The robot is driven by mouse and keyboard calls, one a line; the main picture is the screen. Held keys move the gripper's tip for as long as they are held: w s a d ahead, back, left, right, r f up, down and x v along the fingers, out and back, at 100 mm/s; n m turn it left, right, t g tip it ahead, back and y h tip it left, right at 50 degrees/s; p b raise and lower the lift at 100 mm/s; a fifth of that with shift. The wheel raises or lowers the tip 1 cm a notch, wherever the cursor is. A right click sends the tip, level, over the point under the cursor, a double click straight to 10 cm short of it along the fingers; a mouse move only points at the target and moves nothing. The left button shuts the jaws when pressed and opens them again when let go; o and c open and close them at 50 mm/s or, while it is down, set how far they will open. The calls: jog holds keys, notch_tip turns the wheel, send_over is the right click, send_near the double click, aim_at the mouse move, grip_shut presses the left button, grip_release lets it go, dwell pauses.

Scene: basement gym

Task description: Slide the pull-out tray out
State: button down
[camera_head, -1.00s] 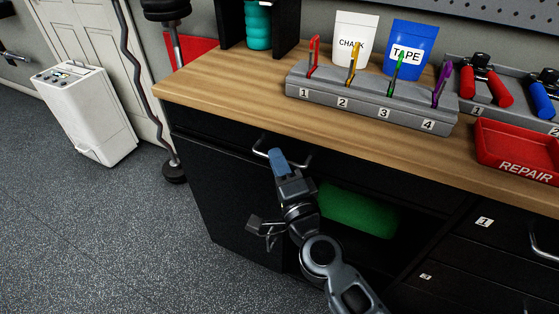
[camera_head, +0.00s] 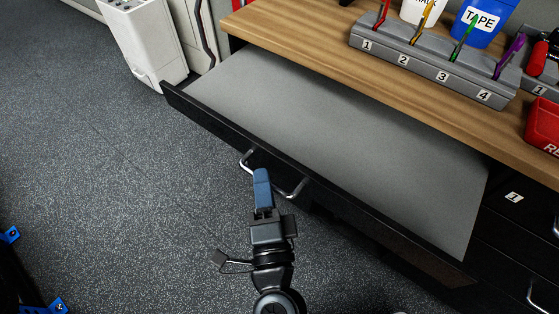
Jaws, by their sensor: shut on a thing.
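The pull-out tray (camera_head: 350,130) stands far out from under the wooden worktop. It has a flat grey surface that looks empty and a black front panel (camera_head: 385,222). A silver bar handle (camera_head: 293,191) is fixed on that front panel. My gripper (camera_head: 262,178), with blue fingertips, is shut on the handle near its middle. The fingers hide part of the handle bar.
On the worktop (camera_head: 300,47) stand a grey numbered rack (camera_head: 425,68) with coloured clips, a blue TAPE pouch (camera_head: 482,22) and a red bin (camera_head: 543,125). Numbered black drawers (camera_head: 510,225) are at right. A white appliance (camera_head: 148,40) stands behind left.

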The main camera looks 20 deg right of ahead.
jog(key=shift+s+a, duration=0.45)
jog(key=shift+a, duration=0.15)
jog(key=c, duration=1.2)
grip_release()
jog(key=shift+o, duration=0.2)
jog(key=s+a+f+b, duration=0.1)
jog(key=s, duration=0.6)
jog(key=shift+s, duration=0.35)
jog(key=s+d+r+n+g+y, duration=0.1)
jog(key=s+d+r+n, duration=0.3)
jog(key=s+d+n, duration=0.5)
jog(key=s+d+r+n+g+y, duration=0.1)
jog(key=s+d+r+n+g, duration=0.2)
jog(key=s+d+n, duration=0.6)
jog(key=shift+s+r+g+y, duration=0.3)
jog(key=shift+s+r+y, duration=0.1)
jog(key=shift+s+r, duration=0.25)
